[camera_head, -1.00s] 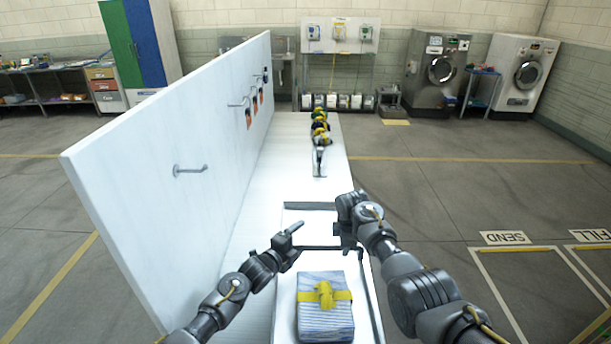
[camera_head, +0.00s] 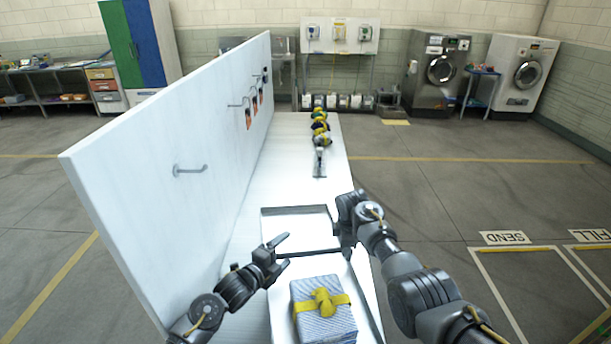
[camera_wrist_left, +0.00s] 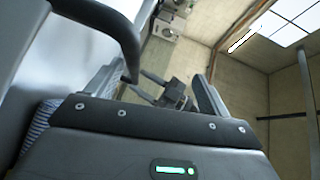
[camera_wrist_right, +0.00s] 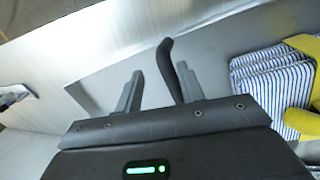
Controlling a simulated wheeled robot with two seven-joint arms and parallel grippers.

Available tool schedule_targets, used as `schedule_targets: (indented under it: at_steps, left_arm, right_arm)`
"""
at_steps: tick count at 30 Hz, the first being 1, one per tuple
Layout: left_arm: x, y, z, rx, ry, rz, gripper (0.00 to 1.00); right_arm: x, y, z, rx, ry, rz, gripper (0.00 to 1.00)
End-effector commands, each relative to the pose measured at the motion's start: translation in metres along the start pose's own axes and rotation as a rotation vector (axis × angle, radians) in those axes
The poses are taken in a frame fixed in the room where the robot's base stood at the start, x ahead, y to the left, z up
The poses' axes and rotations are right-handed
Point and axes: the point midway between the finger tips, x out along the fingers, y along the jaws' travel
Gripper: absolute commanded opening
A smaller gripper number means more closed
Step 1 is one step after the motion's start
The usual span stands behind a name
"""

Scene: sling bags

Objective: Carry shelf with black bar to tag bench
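The shelf (camera_head: 267,228) is a light grey tray with a black bar (camera_head: 310,254) across its middle. It is on or just above the white bench top in the head view; I cannot tell which. My left gripper (camera_head: 283,250) is open at the bar's left end; in the left wrist view the bar (camera_wrist_left: 108,28) curves past one fingertip, not clearly between the fingers. My right gripper (camera_head: 347,238) is at the bar's right end. In the right wrist view its fingers stand apart, and the bar (camera_wrist_right: 172,62) rises close to the right finger. The tag bench is not identifiable.
A blue-striped folded bundle (camera_head: 312,325) with a yellow band lies on the shelf's near part. A tall white panel (camera_head: 175,195) with hooks stands along the left. Several yellow and dark items (camera_head: 320,128) line the bench's far end. The floor to the right is open.

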Motion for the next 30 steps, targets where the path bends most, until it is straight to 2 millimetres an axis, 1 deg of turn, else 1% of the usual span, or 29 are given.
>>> schedule_targets:
  at_steps: [1, 6, 8, 12, 15, 25, 28, 30]
  left_arm:
    - [0.000, -0.003, 0.000, 0.000, 0.000, -0.006, 0.78]
    - [0.000, -0.003, 0.000, 0.000, 0.000, -0.006, 0.78]
    - [0.000, -0.003, 0.000, 0.000, 0.000, -0.006, 0.78]
    - [0.000, -0.003, 0.000, 0.000, 0.000, -0.006, 0.78]
    - [0.000, -0.003, 0.000, 0.000, 0.000, -0.006, 0.78]
    - [0.000, -0.003, 0.000, 0.000, 0.000, -0.006, 0.78]
    - [0.000, -0.003, 0.000, 0.000, 0.000, -0.006, 0.78]
    - [0.000, -0.003, 0.000, 0.000, 0.000, -0.006, 0.78]
  right_arm:
    - [0.000, 0.000, 0.000, 0.000, 0.000, 0.001, 0.38]
    - [0.000, 0.000, 0.000, 0.000, 0.000, 0.001, 0.38]
    - [0.000, 0.000, 0.000, 0.000, 0.000, 0.001, 0.45]
    - [0.000, 0.000, 0.000, 0.000, 0.000, 0.000, 0.63]
    - [0.000, 0.000, 0.000, 0.000, 0.000, 0.000, 0.75]
    - [-0.003, 0.000, 0.000, 0.000, 0.001, 0.001, 0.75]
    - [-0.011, 0.001, -0.001, 0.000, 0.002, 0.002, 0.75]
    - [-0.019, 0.001, -0.001, 0.000, 0.003, 0.003, 0.75]
